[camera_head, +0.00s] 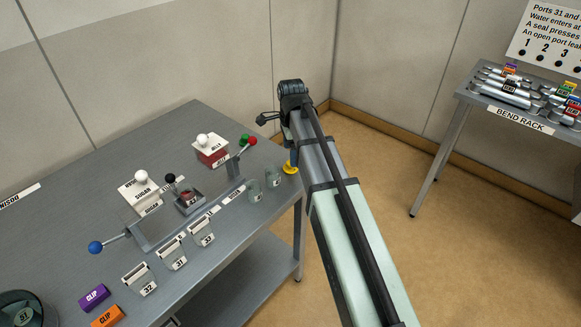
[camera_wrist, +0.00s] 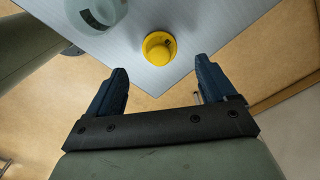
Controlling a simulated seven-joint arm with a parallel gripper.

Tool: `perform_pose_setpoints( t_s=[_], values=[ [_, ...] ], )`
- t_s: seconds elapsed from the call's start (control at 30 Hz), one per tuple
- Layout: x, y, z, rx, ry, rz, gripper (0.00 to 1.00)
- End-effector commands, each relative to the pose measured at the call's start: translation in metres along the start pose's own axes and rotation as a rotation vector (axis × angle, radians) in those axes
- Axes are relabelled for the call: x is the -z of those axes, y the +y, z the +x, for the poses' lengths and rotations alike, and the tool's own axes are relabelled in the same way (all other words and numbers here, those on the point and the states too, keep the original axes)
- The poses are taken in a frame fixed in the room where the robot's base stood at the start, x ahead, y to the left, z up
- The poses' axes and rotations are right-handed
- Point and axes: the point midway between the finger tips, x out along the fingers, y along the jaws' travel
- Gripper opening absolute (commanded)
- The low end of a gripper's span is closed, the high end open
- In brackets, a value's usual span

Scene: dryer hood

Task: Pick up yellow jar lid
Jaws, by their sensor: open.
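The yellow jar lid (camera_wrist: 159,50) lies near the corner of the grey table in the wrist view. It looks like a round yellow disc with a raised rim and a small dark mark. In the head view the lid (camera_head: 290,168) sits at the table's right edge, close beside my arm. My gripper (camera_wrist: 160,67) is open and empty, its two dark blue fingers apart. The lid appears just beyond the fingertips, between their lines. I cannot tell the height of the fingers above the table. My fingers cannot be made out clearly in the head view.
The bend rack (camera_head: 468,97) stands at the right. Open floor lies between.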

Motion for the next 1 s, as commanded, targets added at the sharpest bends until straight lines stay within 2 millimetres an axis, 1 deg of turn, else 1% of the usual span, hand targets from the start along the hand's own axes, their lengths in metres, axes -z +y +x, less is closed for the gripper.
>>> perform_pose_setpoints(
  t_s=[0.17, 0.27, 0.5, 0.57, 0.67, 0.83, 1.0],
  values=[
    [-0.001, 0.0, 0.007, -0.001, 0.0, 0.0, 0.84],
    [-0.002, 0.001, 0.017, -0.002, 0.0, 0.0, 0.84],
    [-0.004, 0.001, 0.045, -0.002, 0.0, 0.0, 0.84],
    [-0.004, 0.0, 0.05, -0.001, 0.0, 0.0, 0.84],
    [-0.003, 0.0, 0.053, -0.001, 0.0, 0.0, 0.84],
    [-0.003, 0.0, 0.053, 0.0, 0.0, 0.0, 0.84],
    [-0.003, 0.0, 0.052, 0.0, 0.0, 0.0, 0.68]
  ],
)
